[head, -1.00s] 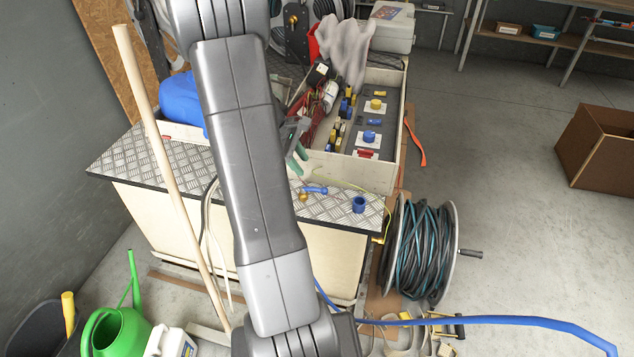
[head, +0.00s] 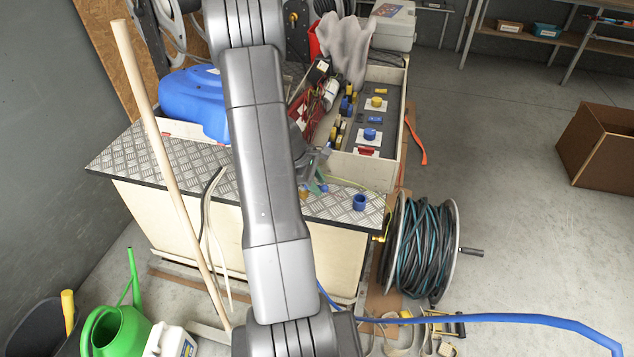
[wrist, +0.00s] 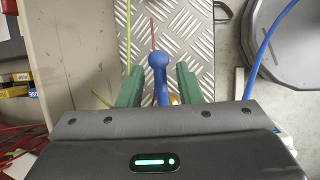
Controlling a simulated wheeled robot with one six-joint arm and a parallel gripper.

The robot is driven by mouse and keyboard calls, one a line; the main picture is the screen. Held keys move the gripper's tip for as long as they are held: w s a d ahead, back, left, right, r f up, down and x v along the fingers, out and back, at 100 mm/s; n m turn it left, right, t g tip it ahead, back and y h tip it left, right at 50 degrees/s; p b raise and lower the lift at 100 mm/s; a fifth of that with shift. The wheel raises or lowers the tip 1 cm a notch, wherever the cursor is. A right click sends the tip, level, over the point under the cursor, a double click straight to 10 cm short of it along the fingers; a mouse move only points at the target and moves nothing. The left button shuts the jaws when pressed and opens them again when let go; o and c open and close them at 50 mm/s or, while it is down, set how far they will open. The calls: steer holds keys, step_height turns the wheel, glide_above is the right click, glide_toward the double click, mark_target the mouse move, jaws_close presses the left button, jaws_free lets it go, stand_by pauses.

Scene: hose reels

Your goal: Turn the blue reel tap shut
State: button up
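The blue tap lever (wrist: 158,75) stands between the two green fingers of my gripper (wrist: 158,86) in the wrist view. Its rounded end points up the picture, with a visible gap to the finger on each side. A bit of brass (wrist: 174,99) shows beside the lever low between the fingers. In the head view the tap (head: 305,196) is on the metal tread-plate bench top, mostly hidden by my arm and gripper (head: 317,180). My gripper is open and holds nothing.
A blue cup-like fitting (head: 360,202) stands on the tread plate (head: 340,206) to the right. A parts crate (head: 399,155) is behind. A cable reel (head: 424,250) stands on the floor at right, and a wooden pole (head: 165,155) leans at left.

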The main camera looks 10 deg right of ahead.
jaws_close()
steer(key=shift+s+a+m+g+y, duration=0.1)
steer(key=shift+s+a+m+g, duration=0.25)
steer(key=shift+m, duration=0.6)
steer(key=shift+s+a+m+g+y, duration=0.15)
steer(key=shift+m+g, duration=0.3)
steer(key=shift+m, duration=0.55)
steer(key=shift+s+a+m+g+y, duration=0.1)
steer(key=shift+s+a+m+g, duration=0.25)
steer(key=shift+m, duration=0.6)
steer(key=shift+w, duration=0.1)
steer(key=shift+o, duration=0.8)
jaws_free()
step_height(320, 180, up, 10)
